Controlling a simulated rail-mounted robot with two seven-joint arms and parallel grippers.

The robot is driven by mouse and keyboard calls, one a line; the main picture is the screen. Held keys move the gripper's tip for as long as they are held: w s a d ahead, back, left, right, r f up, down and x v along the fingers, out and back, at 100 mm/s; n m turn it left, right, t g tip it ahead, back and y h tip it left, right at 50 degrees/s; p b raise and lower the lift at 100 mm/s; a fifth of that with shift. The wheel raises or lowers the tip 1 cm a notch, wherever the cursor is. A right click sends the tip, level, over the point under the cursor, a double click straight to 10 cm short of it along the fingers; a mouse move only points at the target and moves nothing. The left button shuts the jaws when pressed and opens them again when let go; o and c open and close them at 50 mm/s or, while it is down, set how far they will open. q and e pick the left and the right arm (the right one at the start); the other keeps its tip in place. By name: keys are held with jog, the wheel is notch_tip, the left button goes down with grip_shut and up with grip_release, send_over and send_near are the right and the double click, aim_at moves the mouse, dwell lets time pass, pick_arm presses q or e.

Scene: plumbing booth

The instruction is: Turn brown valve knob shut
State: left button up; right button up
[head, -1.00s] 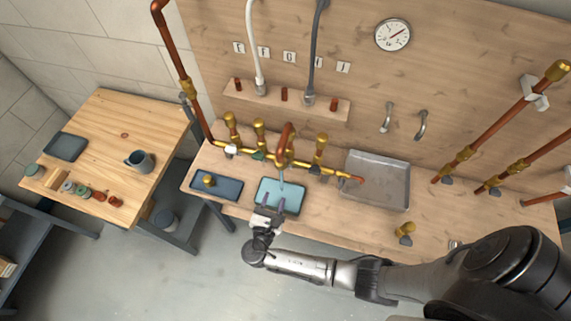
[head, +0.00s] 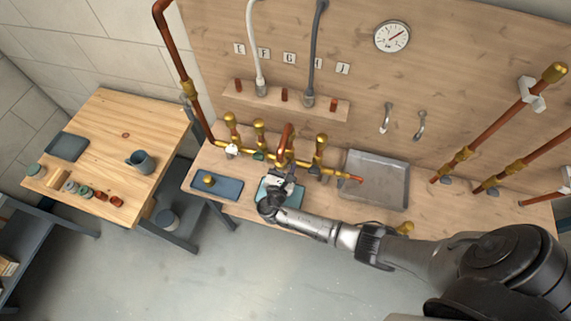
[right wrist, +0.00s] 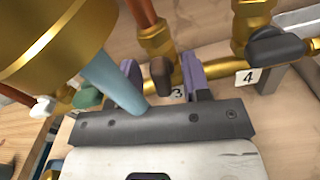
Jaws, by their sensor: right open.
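The brown valve knob (right wrist: 160,72) sits on the brass manifold behind the label 3 in the right wrist view. My right gripper (right wrist: 164,76) is open, with its purple fingers on either side of the brown knob. I cannot tell whether either finger touches it. In the head view my right gripper (head: 284,178) is at the manifold's front and hides the brown knob. A pale blue stream (right wrist: 112,84) comes from a large brass spout (right wrist: 60,35) and passes close by the left finger. My left gripper is not in view.
A dark grey knob (right wrist: 276,45) stands right by label 4; green (right wrist: 88,97) and white (right wrist: 42,106) knobs stand left. A teal tray (head: 293,197) lies under the gripper. A blue tray (head: 222,190) and a grey sink tray (head: 378,180) flank it on the bench.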

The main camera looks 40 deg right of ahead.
jog(key=shift+d, duration=0.1)
jog(key=shift+c, duration=0.2)
jog(key=c, duration=0.7)
jog(key=shift+o, duration=0.2)
